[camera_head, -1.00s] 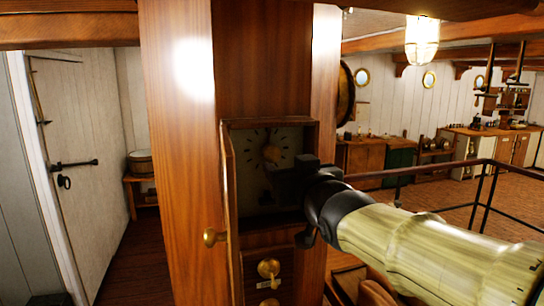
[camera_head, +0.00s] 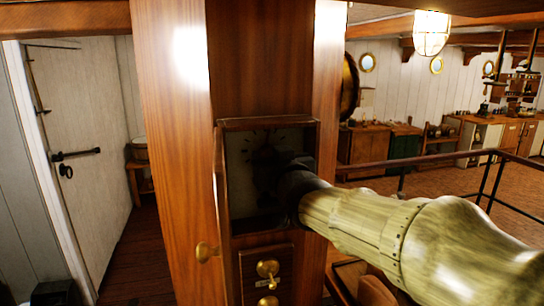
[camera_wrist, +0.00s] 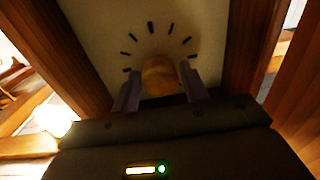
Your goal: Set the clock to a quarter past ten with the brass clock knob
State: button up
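The clock dial (camera_head: 242,150) sits recessed in a wooden case on a column and is mostly in shadow in the head view. In the wrist view the pale dial (camera_wrist: 95,35) shows dark hour marks around a round brass knob (camera_wrist: 160,76). I cannot make out the hands. My gripper (camera_wrist: 159,68) has its two fingers apart, one on each side of the brass knob. I cannot tell whether either finger touches it. In the head view my gripper (camera_head: 272,172) is dark inside the case and hides much of the dial.
The case door with its brass knob (camera_head: 207,252) stands open at the left. A panel with brass knobs (camera_head: 268,268) is below the case. The wooden case wall (camera_wrist: 248,50) is close on the right of my gripper. A railing (camera_head: 430,160) runs at the right.

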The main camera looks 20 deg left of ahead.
jog(key=c, duration=0.6)
jog(key=shift+o, duration=0.2)
jog(key=shift+f+m+b, duration=0.15)
jog(key=shift+m+b, duration=0.25)
jog(key=shift+b, duration=0.25)
jog(key=m+b, duration=0.5)
jog(key=shift+f+b, duration=0.1)
jog(key=shift+b, duration=0.25)
jog(key=m+b, duration=0.2)
jog(key=m, duration=0.3)
jog(key=shift+m, duration=0.3)
jog(key=m, duration=0.5)
jog(key=shift+t, duration=0.3)
